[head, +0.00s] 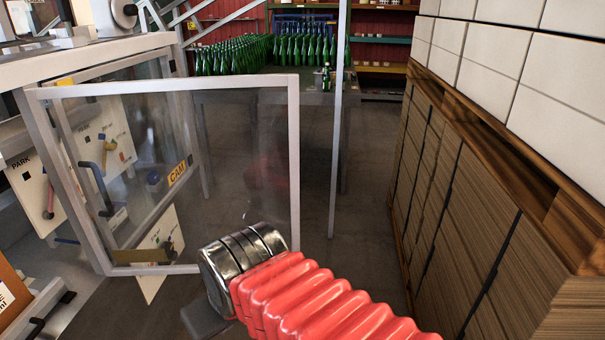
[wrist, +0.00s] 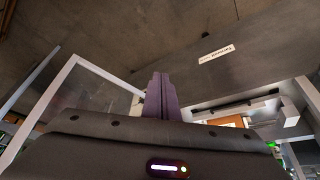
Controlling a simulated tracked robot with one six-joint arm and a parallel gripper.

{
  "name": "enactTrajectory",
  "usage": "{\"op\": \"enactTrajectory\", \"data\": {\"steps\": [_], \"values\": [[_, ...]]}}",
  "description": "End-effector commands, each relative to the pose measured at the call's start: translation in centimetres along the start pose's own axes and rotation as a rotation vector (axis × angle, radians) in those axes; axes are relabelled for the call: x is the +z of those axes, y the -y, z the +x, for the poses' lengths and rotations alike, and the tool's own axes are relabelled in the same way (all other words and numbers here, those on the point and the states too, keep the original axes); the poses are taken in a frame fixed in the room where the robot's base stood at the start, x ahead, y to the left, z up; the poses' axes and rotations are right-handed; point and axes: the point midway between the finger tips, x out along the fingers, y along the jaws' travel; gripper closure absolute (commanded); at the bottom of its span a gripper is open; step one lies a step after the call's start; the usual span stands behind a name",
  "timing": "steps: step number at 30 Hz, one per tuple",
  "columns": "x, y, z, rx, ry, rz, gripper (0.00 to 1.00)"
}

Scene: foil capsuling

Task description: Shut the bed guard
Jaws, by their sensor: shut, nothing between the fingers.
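The bed guard (head: 294,165) is a clear panel in a pale grey frame. It stands swung out from the machine at the left of the head view, with a dark bar handle (head: 97,185) near its left side. A pale frame, likely the guard (wrist: 45,100), also shows at the left of the wrist view. My gripper (wrist: 160,76) has its dark fingers together and empty. In the head view my arm's end overlaps the guard's lower right corner and hides the fingers; I cannot tell whether they touch the guard.
The machine (head: 90,65) with boards marked PARK stands at the left. A tall pallet stack of cartons (head: 480,200) lines the right. A thin upright post (head: 337,130) stands right of the guard. Green bottles (head: 235,55) crowd a table behind. Bare floor (head: 370,240) lies between.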

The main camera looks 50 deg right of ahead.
Motion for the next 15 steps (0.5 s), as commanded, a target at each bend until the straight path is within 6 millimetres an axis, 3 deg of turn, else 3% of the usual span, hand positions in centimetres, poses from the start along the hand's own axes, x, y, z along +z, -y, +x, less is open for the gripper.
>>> {"op": "enactTrajectory", "data": {"steps": [6, 15], "values": [[0.0, -4.8, 2.8, 0.05, 0.11, 0.177, 1.0], [-1.0, -10.1, 5.9, 0.022, 0.232, 0.458, 1.0]]}}
